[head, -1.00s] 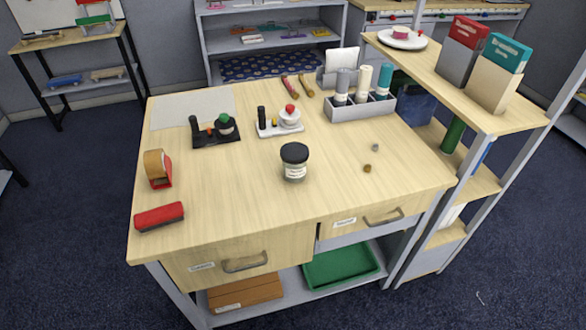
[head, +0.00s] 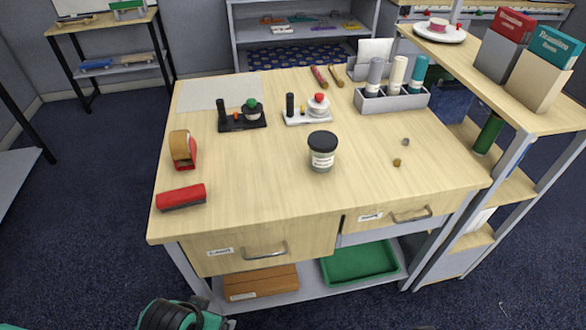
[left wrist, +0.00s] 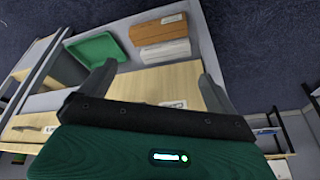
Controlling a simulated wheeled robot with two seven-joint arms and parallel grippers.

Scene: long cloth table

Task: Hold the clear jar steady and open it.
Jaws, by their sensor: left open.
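The clear jar (head: 322,158) stands upright near the middle of the wooden table. Its black lid (head: 323,140) is on, and a pale label shows on its side. My left arm shows at the bottom of the head view, low in front of the table and well away from the jar. My left gripper (left wrist: 158,84) is open and empty in the left wrist view, its two fingers spread before the desk front and lower shelf. The jar does not show in that view. My right gripper is in neither view.
A red stapler (head: 181,197) and a tape dispenser (head: 183,150) lie at the table's left. Two small stands (head: 241,117) (head: 307,110) and a grey holder (head: 392,99) with bottles are behind the jar. Two small lumps (head: 397,162) lie right of it. A shelf rack (head: 508,160) borders the right.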

